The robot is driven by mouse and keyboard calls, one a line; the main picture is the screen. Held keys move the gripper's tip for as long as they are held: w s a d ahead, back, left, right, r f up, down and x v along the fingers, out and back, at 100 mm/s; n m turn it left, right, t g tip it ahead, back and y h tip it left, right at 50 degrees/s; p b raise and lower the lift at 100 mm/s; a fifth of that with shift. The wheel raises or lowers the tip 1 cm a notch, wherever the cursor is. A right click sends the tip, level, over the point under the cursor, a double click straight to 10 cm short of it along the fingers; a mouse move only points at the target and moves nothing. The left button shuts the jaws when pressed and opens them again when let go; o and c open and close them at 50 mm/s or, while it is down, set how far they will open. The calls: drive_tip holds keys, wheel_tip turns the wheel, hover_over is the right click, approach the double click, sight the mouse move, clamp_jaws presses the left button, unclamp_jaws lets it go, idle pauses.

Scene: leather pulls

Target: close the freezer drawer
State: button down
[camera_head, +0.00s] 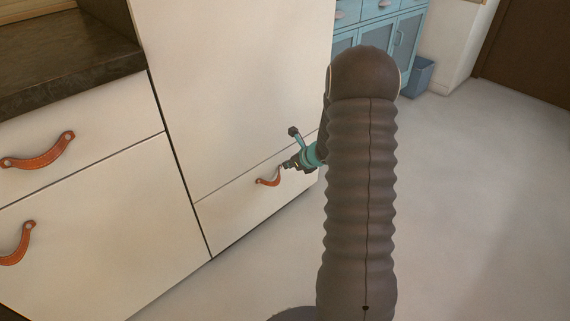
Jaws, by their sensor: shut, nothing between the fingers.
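The freezer drawer (235,208) is the low white front at the bottom of the tall white cabinet. Its face looks flush or nearly flush with the door above; I cannot tell if a small gap remains. An orange leather pull (269,182) hangs on it. My gripper (285,166) is small in the view, shut and empty, at the right of the pull near the drawer's upper part. I cannot tell whether its tips touch the pull or the front. My dark ribbed arm hides the area to the right of the gripper.
The tall upper door (225,90) is above the drawer. At left, white drawers with a leather pull (38,152) stand under a dark countertop (60,60). A blue cabinet (385,40) and a blue bin (420,76) are at the back. The grey floor at right is clear.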

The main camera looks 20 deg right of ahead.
drive_tip(key=v, duration=1.1)
drive_tip(key=shift+s+d+f+p, duration=0.15)
drive_tip(key=shift+s+f+p, duration=0.2)
drive_tip(key=shift+p, duration=0.1)
drive_tip(key=s+a+r+n+g+y, duration=0.25)
drive_tip(key=s+a+n+g, duration=0.25)
drive_tip(key=s+a+n, duration=0.85)
drive_tip(key=s+a+r+n+t+h, duration=0.1)
drive_tip(key=s+a+r+n+h, duration=0.1)
drive_tip(key=s+r+n, duration=0.5)
drive_tip(key=s+a+r+n+t+h, duration=0.1)
drive_tip(key=s+a+r+n+h, duration=0.2)
drive_tip(key=s+r+n, duration=0.5)
wheel_tip(320, 180, up, 3)
drive_tip(key=a+n, duration=0.1)
drive_tip(key=n, duration=0.2)
drive_tip(key=shift+s, duration=0.2)
drive_tip(key=shift+a+f+h, duration=0.1)
drive_tip(key=shift+h, duration=0.15)
